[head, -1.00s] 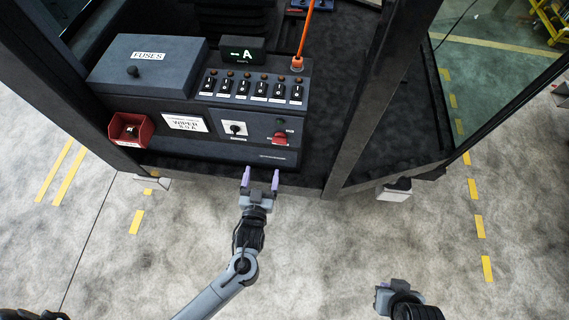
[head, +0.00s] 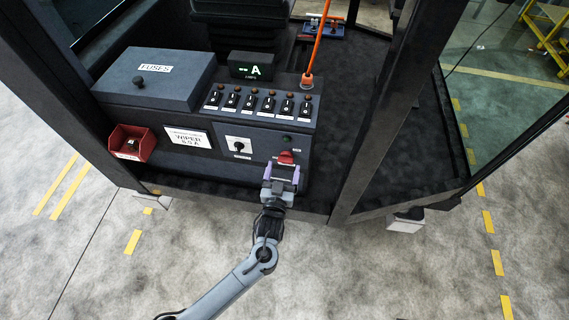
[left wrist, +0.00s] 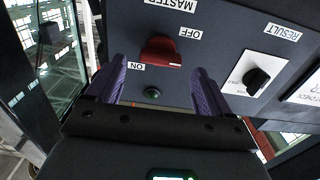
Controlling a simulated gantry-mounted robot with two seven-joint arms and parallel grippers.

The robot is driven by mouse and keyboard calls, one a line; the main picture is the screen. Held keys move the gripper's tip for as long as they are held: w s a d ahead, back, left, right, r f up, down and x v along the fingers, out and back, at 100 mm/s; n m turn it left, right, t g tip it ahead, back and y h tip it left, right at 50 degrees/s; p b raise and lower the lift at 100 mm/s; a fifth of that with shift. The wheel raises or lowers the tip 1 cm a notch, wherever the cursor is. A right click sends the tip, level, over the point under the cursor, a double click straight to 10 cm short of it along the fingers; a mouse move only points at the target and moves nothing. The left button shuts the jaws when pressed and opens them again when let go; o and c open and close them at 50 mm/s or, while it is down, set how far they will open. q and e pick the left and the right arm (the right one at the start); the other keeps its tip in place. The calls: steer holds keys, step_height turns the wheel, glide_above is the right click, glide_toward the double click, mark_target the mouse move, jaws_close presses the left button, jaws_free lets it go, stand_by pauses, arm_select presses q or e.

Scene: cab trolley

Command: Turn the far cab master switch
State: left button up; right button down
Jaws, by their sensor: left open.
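The master switch is a red rotary knob (head: 287,157) low on the right of the dark cab panel. In the left wrist view the red knob (left wrist: 161,51) shows upside down, with MASTER, OFF and ON labels around it. Its pale mark is towards OFF. My left gripper (head: 282,176) is open, its purple fingers pointing at the panel just in front of the knob. In the left wrist view the fingers frame the knob from either side; I cannot tell whether they touch it. My right gripper is out of view.
A black selector on a white plate (head: 238,145) sits left of the knob. A row of switches (head: 258,104) and an orange-handled lever (head: 308,78) stand above. A red box (head: 132,142) is at the left. A dark cab post (head: 372,130) rises to the right.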

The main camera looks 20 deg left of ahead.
mark_target(286, 159)
arm_select(q)
steer(key=shift+w+a, duration=0.15)
steer(key=shift+w, duration=0.6)
steer(key=shift+w+a, duration=0.15)
steer(key=shift+w, duration=0.55)
steer(key=shift+c, duration=0.4)
steer(key=c, duration=1)
